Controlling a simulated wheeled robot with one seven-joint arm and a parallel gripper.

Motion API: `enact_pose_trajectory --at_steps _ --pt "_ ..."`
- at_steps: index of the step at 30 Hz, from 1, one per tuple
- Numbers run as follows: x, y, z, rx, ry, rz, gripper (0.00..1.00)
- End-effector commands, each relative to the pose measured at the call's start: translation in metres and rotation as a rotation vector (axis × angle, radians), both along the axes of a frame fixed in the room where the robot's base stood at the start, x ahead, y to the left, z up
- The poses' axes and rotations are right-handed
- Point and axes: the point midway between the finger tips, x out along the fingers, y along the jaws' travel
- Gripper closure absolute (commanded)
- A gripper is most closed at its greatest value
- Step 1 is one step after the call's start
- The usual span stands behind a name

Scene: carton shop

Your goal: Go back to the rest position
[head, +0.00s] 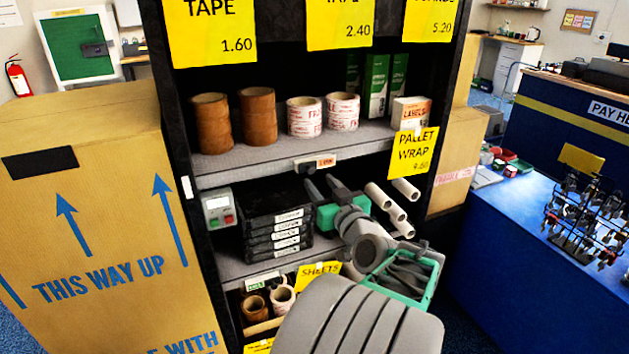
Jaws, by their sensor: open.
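My gripper (321,185) is in the middle of the head view, in front of the shelf unit (345,150). Its two dark fingers are apart, with nothing seen between them. They point into the shelf unit, just right of a stack of black trays or cases (277,232) on the middle shelf. White tubes (390,203) lie to the right of the gripper. My grey and green arm reaches up from the bottom of the view and hides part of the lower shelves. I cannot tell whether the fingers touch anything.
Brown tape rolls (258,115) and red-and-white rolls (304,117) stand on the shelf above. A small grey device (219,208) stands left of the trays. A large carton (95,220) borders the unit on the left. A blue counter (545,235) with a black rack stands at right.

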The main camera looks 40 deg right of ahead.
Motion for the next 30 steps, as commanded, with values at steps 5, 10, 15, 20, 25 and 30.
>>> enact_pose_trajectory --at_steps 5,10,15,20,25,30 --pt "-0.023 0.008 -0.001 -0.002 0.0 -0.002 0.59" --pt "-0.024 0.01 0.0 0.0 0.0 0.002 0.59" --pt "-0.024 0.01 0.0 0.0 0.0 0.002 0.59" --pt "-0.01 0.026 -0.005 0.015 0.043 0.046 0.59" --pt "0.042 0.124 -0.042 0.09 0.327 0.259 0.59" --pt "0.037 0.237 -0.085 0.161 0.719 0.406 0.59"
